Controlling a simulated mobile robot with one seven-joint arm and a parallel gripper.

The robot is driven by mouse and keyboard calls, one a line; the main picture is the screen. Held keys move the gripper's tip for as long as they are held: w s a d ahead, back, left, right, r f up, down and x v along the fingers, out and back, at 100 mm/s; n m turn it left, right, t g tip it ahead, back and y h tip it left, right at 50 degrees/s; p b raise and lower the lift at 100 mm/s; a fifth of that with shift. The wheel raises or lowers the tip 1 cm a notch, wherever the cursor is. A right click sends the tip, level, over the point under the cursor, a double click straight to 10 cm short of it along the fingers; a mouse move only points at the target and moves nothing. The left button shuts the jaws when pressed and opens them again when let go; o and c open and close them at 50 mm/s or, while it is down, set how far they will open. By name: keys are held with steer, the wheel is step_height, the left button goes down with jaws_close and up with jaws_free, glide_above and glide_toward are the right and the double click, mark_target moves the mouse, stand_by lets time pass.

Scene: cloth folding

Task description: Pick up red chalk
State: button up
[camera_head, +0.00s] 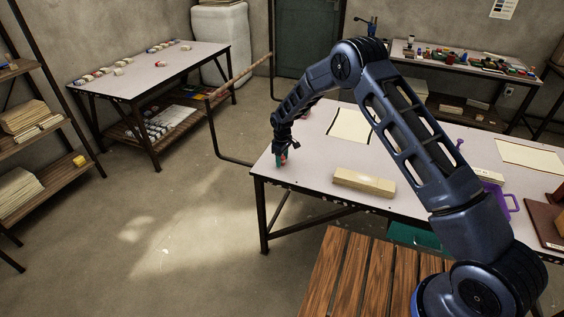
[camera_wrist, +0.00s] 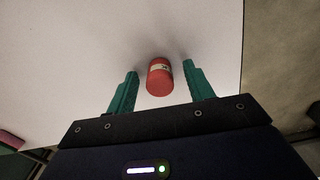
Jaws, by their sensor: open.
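The red chalk (camera_wrist: 159,77) is a short red cylinder with a pale label band. In the wrist view it is on the white table (camera_wrist: 60,60), between and a little ahead of the two green fingers. My gripper (camera_wrist: 158,78) is open, with a gap on each side of the chalk. In the head view my gripper (camera_head: 281,160) points down at the left corner of the white table, and a bit of red shows by its fingers. The chalk is mostly hidden there.
A pale yellow block (camera_head: 364,182) lies near the table's front edge, right of my gripper. A cream sheet (camera_head: 350,124) lies farther back. A purple frame-like object (camera_head: 513,203) is at the right. A wooden slatted surface (camera_head: 345,270) stands in front.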

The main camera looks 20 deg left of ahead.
steer(key=shift+c, duration=0.4)
steer(key=c, duration=1)
